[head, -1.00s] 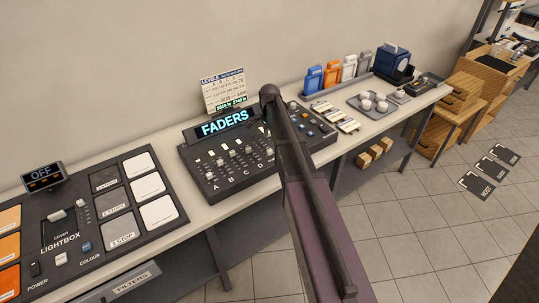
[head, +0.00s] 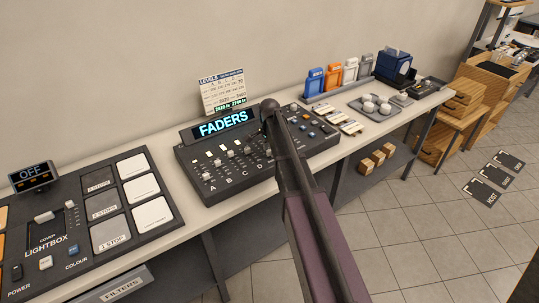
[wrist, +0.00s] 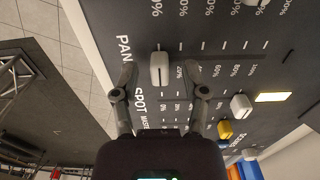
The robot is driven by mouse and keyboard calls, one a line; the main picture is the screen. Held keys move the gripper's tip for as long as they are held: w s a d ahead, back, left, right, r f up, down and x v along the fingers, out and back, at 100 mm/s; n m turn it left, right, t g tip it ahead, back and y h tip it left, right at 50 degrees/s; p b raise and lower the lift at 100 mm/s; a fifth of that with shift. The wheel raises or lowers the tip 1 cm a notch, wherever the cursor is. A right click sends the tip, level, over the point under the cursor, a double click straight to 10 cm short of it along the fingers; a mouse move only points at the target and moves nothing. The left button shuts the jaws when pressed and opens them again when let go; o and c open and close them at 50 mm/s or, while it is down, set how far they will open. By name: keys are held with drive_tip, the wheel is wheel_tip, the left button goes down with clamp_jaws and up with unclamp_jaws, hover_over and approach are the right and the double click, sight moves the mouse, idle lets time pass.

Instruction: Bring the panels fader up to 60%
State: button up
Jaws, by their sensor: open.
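The fader console (head: 205,185) stands on the long bench in the head view, with a lit FADERS display behind its sliders. The percentages rise to the right. My gripper (wrist: 166,80) is open, its fingers one on each side of this cap. I cannot tell whether either finger touches it. In the head view my arm hides the gripper and part of the console.
A levels card (head: 222,92) stands behind the console. The lightbox (head: 92,225) is left; a tray of white pots (head: 372,110) is right.

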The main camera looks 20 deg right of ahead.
sight(262, 148)
drive_tip(key=shift+f, duration=0.25)
drive_tip(key=shift+c, duration=0.2)
clamp_jaws()
drive_tip(key=shift+w+a, duration=0.3)
drive_tip(key=shift+w, duration=0.55)
drive_tip(key=shift+w+a, duration=0.25)
drive_tip(key=shift+w, duration=0.6)
drive_tip(key=shift+w+a, duration=0.3)
drive_tip(key=shift+w, duration=0.55)
drive_tip(key=shift+o, duration=0.2)
unclamp_jaws()
drive_tip(key=shift+s, duration=0.15)
